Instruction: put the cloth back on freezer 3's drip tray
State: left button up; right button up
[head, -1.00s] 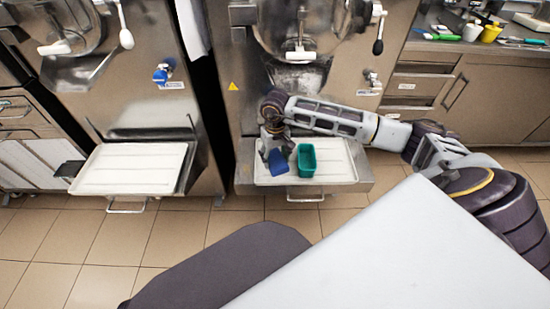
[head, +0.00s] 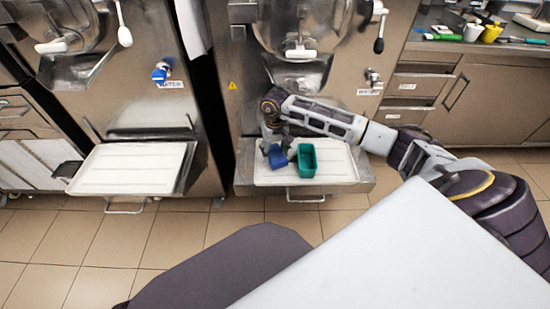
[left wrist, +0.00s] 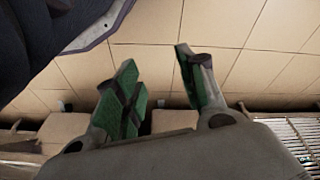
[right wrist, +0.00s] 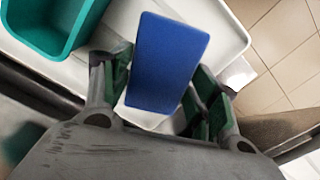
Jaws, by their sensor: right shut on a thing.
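A blue folded cloth (head: 278,157) is at the left part of the white drip tray (head: 338,163) under the right-hand freezer. My right gripper (head: 275,147) reaches down over it from above. In the right wrist view the blue cloth (right wrist: 168,60) stands between the fingers, and the gripper is shut on it. The white tray (right wrist: 228,38) shows behind it. I cannot tell whether the cloth touches the tray. My left gripper (left wrist: 162,80) is open and empty over the tiled floor; it is out of the head view.
A green open container (head: 306,160) stands on the same tray, just right of the cloth. Another freezer on the left has an empty white tray (head: 133,168). A counter with a yellow cup (head: 491,33) and small items is at the far right.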

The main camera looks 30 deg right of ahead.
aim_at(275, 153)
jog(key=shift+f, duration=0.45)
jog(key=shift+f+b, duration=0.35)
jog(key=shift+f, duration=1)
jog(key=shift+w+d+f, duration=0.1)
jog(key=shift+w+f, duration=0.05)
jog(key=shift+w, duration=0.05)
pick_arm(q)
jog(key=shift+w+d+r, duration=0.1)
jog(key=shift+w+r, duration=0.05)
jog(key=shift+r, duration=0.3)
jog(key=shift+w+d+r, duration=0.1)
jog(key=shift+w+r, duration=0.05)
jog(key=shift+r, duration=0.25)
jog(key=shift+f, duration=0.1)
jog(key=shift+s, duration=0.15)
pick_arm(e)
jog(key=o, duration=1)
jog(key=shift+f, duration=0.1)
